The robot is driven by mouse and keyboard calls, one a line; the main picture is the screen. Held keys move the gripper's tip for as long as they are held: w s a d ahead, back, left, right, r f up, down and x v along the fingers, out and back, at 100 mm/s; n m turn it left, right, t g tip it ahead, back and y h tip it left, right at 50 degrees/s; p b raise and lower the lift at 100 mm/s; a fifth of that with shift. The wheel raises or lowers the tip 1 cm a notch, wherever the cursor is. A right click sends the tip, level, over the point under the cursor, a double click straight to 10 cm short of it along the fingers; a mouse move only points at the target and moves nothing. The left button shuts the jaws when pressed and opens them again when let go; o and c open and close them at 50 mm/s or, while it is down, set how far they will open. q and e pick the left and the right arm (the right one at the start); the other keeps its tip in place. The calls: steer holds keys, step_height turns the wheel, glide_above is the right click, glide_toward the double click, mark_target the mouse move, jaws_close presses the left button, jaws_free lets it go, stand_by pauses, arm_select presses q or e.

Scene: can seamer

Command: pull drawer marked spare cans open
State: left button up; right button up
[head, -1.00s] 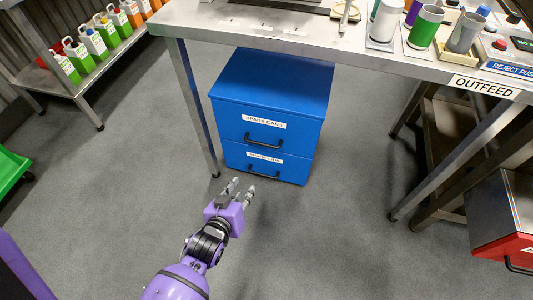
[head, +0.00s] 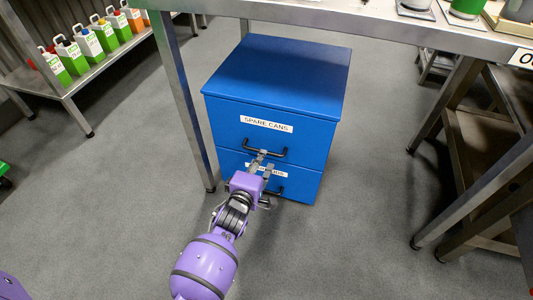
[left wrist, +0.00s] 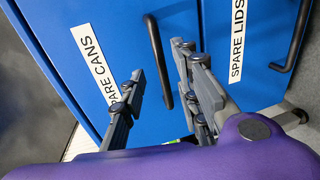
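The blue cabinet (head: 270,75) has two drawers. The upper drawer (head: 225,120) carries a SPARE CANS label (head: 267,124) and appears closed. Its black bar handle (head: 280,153) also shows in the left wrist view (left wrist: 157,58). My left gripper (head: 264,161) is at the cabinet front, just below this handle in the head view. In the left wrist view its fingers (left wrist: 160,60) are apart, with the handle showing between them. I cannot tell whether they touch it. My right gripper is out of view.
A metal table leg (head: 183,95) stands left of the cabinet. The grey floor (head: 350,240) in front is clear. A shelf of jugs (head: 70,90) is at left.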

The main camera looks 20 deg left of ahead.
arm_select(q)
steer(key=b+x, duration=0.2)
steer(key=x, duration=0.3)
steer(key=shift+w+f, duration=0.15)
steer(key=shift+w, duration=0.15)
jaws_close()
